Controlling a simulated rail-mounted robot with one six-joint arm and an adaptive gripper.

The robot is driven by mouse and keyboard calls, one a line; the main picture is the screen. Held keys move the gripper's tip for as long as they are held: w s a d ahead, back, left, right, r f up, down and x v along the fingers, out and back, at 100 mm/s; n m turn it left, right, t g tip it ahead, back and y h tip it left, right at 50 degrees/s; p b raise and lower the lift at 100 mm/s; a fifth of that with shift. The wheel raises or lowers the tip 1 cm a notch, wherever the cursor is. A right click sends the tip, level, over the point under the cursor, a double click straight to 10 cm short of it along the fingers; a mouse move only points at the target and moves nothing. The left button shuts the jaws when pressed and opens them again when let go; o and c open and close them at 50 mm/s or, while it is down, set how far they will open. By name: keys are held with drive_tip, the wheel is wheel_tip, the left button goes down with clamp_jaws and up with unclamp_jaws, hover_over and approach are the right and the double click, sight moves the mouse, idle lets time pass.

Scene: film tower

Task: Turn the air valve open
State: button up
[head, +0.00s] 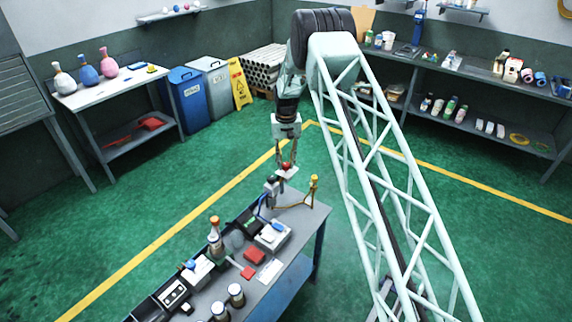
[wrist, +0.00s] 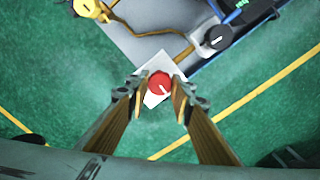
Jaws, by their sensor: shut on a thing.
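The air valve is a red round knob with a white pointer mark, on a pale square plate at the table corner. It shows in the wrist view (wrist: 160,83) between my fingertips. In the head view the red knob (head: 286,167) is small, below my gripper. My gripper (wrist: 157,90) points down at the knob with a finger on each side, shut on it. The pale plate (wrist: 152,98) sticks out past the table's edge.
A yellow fitting (head: 314,186) with a hose and a dark round device (wrist: 217,38) stand close by on the table. The workbench (head: 312,215) holds bottles, cans and boxes toward the front. Green floor around the table's far end is clear.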

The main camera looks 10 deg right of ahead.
drive_tip(key=m+b, duration=0.3)
drive_tip(key=m, duration=0.2)
drive_tip(key=shift+f+b, duration=0.1)
drive_tip(key=shift+b, duration=0.25)
drive_tip(key=m+b, duration=0.2)
drive_tip(key=m, duration=0.3)
drive_tip(key=m+b, duration=0.1)
drive_tip(key=m, duration=0.2)
drive_tip(key=shift+m+b, duration=0.3)
drive_tip(key=shift+m, duration=0.1)
drive_tip(key=shift+m+b, duration=0.4)
drive_tip(key=shift+m, duration=1.4)
drive_tip(key=o, duration=0.9)
drive_tip(key=shift+c, duration=0.2)
drive_tip(key=shift+r, duration=0.2)
